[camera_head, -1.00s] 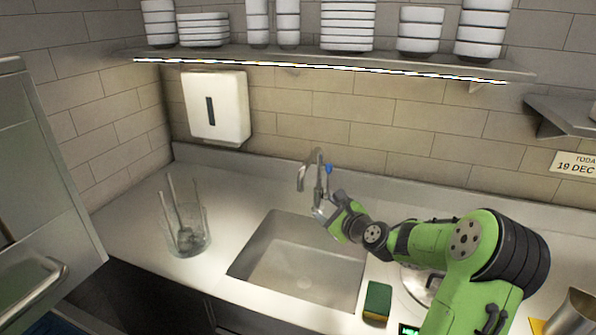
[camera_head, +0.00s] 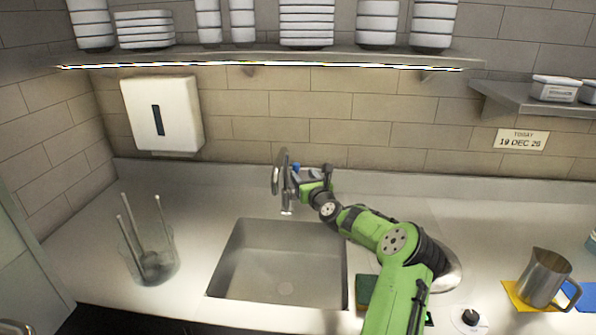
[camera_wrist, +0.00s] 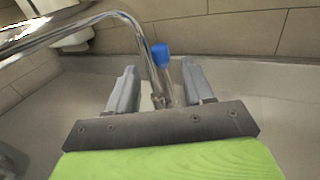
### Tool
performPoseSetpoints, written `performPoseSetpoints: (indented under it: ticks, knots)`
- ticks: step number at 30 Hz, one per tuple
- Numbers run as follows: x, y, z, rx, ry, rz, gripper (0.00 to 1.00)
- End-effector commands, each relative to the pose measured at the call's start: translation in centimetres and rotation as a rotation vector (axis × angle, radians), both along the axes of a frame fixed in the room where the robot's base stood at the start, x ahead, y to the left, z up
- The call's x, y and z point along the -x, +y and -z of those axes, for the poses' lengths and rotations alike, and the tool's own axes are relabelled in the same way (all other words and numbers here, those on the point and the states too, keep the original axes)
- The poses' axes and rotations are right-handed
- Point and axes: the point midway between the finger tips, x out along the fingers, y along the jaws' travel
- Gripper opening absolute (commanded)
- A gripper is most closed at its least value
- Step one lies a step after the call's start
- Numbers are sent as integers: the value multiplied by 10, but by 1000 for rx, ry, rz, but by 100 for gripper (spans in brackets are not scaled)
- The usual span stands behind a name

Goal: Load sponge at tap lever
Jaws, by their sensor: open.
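The chrome tap (camera_head: 279,175) stands behind the sink, and its blue-tipped lever (camera_head: 297,168) is at its right side. In the wrist view the blue lever tip (camera_wrist: 160,54) shows between and just beyond the two fingers of my gripper (camera_wrist: 158,75). My gripper is open, with a finger on each side of the tap body; I cannot tell whether either finger touches it. In the head view my gripper (camera_head: 305,177) is close against the tap's right side. The green and yellow sponge (camera_head: 366,290) lies on the counter right of the sink, partly hidden by my arm.
The empty sink (camera_head: 283,265) lies in front of the tap. A glass jar with utensils (camera_head: 150,262) stands at left. A metal jug (camera_head: 545,277) stands on a yellow cloth (camera_head: 513,296) at right. A paper dispenser (camera_head: 163,115) and a shelf of dishes (camera_head: 270,59) are on the wall.

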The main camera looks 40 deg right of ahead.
Motion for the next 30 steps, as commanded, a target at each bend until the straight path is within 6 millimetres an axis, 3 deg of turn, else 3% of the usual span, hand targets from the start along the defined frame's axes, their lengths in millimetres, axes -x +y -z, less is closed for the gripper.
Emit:
performPoseSetpoints:
  ticks: [3, 7, 19, 27, 30]
  knots:
    - [-21, -8, 0, 0, -1, -1, 52]
    - [-36, -16, 0, 0, 0, -1, 52]
    - [-44, -20, 0, 1, 1, -1, 52]
    - [-44, -20, 0, 1, 1, -1, 11]
    - [-44, -20, 0, 1, 1, -1, 0]
